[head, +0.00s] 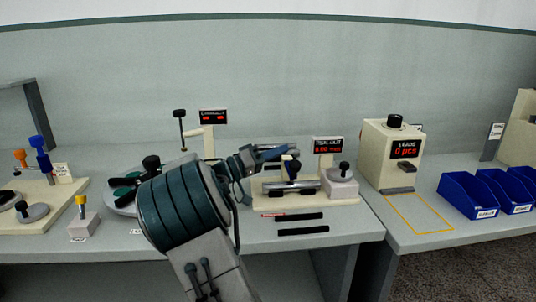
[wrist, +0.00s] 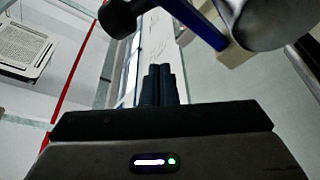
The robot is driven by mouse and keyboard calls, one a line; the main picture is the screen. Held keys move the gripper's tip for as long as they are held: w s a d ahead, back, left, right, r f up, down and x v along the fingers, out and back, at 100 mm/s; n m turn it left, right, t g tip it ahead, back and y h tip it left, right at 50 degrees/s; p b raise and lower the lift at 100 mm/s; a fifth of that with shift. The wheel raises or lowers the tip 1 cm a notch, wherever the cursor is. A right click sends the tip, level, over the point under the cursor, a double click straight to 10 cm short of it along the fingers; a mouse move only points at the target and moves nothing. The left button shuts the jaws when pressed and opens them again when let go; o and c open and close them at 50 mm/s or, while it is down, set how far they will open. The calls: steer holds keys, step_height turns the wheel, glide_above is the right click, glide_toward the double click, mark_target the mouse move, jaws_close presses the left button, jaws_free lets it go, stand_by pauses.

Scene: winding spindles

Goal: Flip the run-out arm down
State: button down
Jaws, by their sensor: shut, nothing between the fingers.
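The run-out fixture has a cream base (head: 310,200) on the bench, with a horizontal metal spindle (head: 291,186) across it and a display (head: 328,144) behind. My gripper (head: 284,152) is just above the fixture, coming in from the left, and partly hides it. In the wrist view its fingers (wrist: 158,85) are together with nothing between them. A blue bar (wrist: 206,26), which looks like the run-out arm, passes close beyond the fingertips, with a black knob (wrist: 118,17) to its left. Whether the fingers touch it cannot be told.
A grey block with a black knob (head: 343,176) stands at the fixture's right end. Two black strips (head: 302,231) lie in front. A cream box with a display (head: 391,152) and blue bins (head: 466,194) are to the right. A round plate device (head: 125,196) is at left.

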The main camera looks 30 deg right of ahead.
steer(key=s+d+r+p, duration=0.1)
steer(key=s+d+r, duration=0.6)
steer(key=s+r, duration=0.2)
step_height(320, 180, up, 2)
steer(key=shift+s, duration=0.25)
stand_by(0.3)
